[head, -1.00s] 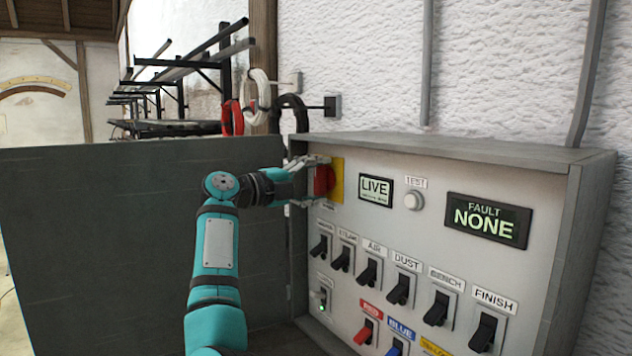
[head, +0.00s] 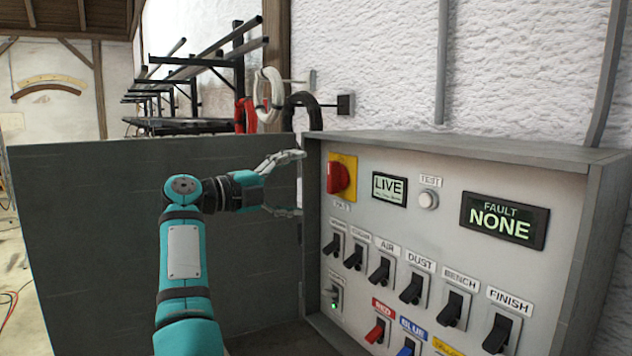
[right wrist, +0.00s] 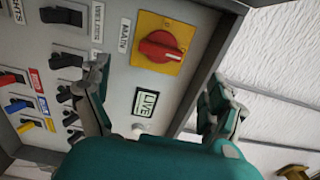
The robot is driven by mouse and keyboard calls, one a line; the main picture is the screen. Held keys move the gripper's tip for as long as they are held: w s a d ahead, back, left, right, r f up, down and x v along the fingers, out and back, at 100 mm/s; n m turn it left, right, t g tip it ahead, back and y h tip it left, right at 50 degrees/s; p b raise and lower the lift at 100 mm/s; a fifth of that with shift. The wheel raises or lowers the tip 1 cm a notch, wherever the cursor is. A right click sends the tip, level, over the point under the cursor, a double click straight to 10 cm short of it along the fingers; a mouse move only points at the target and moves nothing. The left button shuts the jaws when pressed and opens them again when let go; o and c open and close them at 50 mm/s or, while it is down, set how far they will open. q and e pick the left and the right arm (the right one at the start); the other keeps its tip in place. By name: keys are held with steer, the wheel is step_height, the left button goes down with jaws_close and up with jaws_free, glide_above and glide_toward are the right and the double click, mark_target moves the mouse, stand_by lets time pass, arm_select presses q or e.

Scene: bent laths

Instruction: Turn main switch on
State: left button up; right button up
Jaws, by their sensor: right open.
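The main switch (head: 339,177) is a red rotary knob on a yellow plate at the panel's upper left. The display (head: 389,189) beside the switch reads LIVE. My left gripper is not in view.
The grey panel box (head: 455,149) holds rows of black switches (head: 412,288) and a fault display (head: 503,221) reading NONE. A large dark door (head: 90,230) stands open on the left, behind my arm. Cable coils (head: 268,97) hang on the wall above.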

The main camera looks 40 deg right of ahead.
steer(key=shift+w+a, duration=0.15)
steer(key=shift+a, duration=1.4)
